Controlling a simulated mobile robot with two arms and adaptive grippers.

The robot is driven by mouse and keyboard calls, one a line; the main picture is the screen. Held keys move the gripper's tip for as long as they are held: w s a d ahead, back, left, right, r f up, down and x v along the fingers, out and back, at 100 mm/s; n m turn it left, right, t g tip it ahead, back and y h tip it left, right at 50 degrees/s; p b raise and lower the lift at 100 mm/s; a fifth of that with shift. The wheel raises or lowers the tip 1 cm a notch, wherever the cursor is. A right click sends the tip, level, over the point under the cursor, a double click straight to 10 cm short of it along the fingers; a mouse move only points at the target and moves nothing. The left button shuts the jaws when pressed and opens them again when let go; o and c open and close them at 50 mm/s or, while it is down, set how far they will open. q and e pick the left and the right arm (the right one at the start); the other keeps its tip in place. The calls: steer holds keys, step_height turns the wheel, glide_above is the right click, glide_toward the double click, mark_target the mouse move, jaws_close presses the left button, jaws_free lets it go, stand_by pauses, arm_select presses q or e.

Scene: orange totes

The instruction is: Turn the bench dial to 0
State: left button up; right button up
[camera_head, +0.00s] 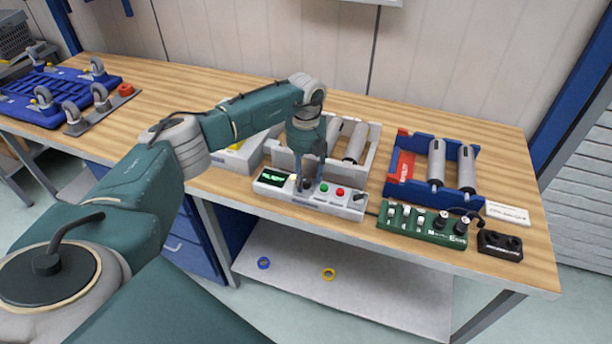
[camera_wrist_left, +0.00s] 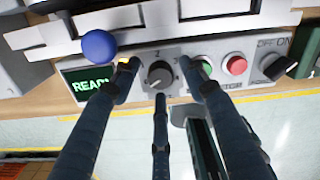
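The grey control box (camera_head: 330,205) sits on the wooden bench near its front edge. It carries a green-lit display (camera_wrist_left: 88,84), a dark round dial (camera_wrist_left: 159,74), a green button, a red button (camera_wrist_left: 235,65) and an OFF/ON switch (camera_wrist_left: 279,66). My left gripper (camera_wrist_left: 157,80) points down over the box, its dark fingers spread open around the dial. I cannot tell whether the fingers touch it. In the head view the left gripper (camera_head: 308,183) hides most of the dial. A mark reading 2 shows above the dial; its pointer direction is unclear. My right gripper is not in view.
A grey tray with rollers (camera_head: 372,150) stands behind the box. A blue tray with rollers (camera_head: 398,180), a green board with knobs (camera_head: 420,233) and a black box (camera_head: 500,246) lie to the right. A blue ball (camera_wrist_left: 99,46) is near the display.

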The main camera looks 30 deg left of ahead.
mark_target(306, 180)
arm_select(q)
step_height(306, 180, up, 12)
stand_by(0.6)
